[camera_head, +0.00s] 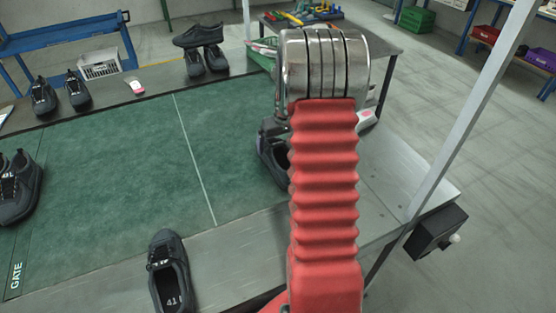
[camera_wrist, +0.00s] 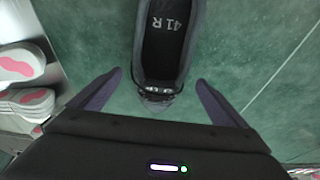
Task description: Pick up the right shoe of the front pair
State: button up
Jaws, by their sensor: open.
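A dark grey shoe marked "41 R" (camera_wrist: 163,50) lies on the green mat in the wrist view, its laced toe end towards me. My gripper (camera_wrist: 159,80) is open, its two fingers on either side of the toe end with gaps, not closed on it. In the head view, a dark shoe (camera_head: 272,160) at the mat's right side is partly hidden by my arm. My gripper (camera_head: 270,128) is mostly hidden there too. Another dark shoe (camera_head: 168,272), marked 41, stands on the metal front edge; its side letter is not legible.
A dark shoe (camera_head: 18,188) stands at the mat's left. More shoes (camera_head: 70,91) (camera_head: 200,50) stand along the back edge. White and pink pieces (camera_wrist: 22,66) are stacked at left in the wrist view. A metal post (camera_head: 470,100) rises at right. The mat's middle is clear.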

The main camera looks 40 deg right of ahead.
aim_at(277, 160)
jog(key=shift+x, duration=2.35)
jog(key=shift+s, duration=0.1)
jog(key=c, duration=1.5)
jog(key=shift+o, duration=0.2)
jog(key=shift+r, duration=0.1)
notch_tip(277, 160, up, 10)
jog(key=shift+f, duration=0.1)
jog(key=shift+a, duration=0.1)
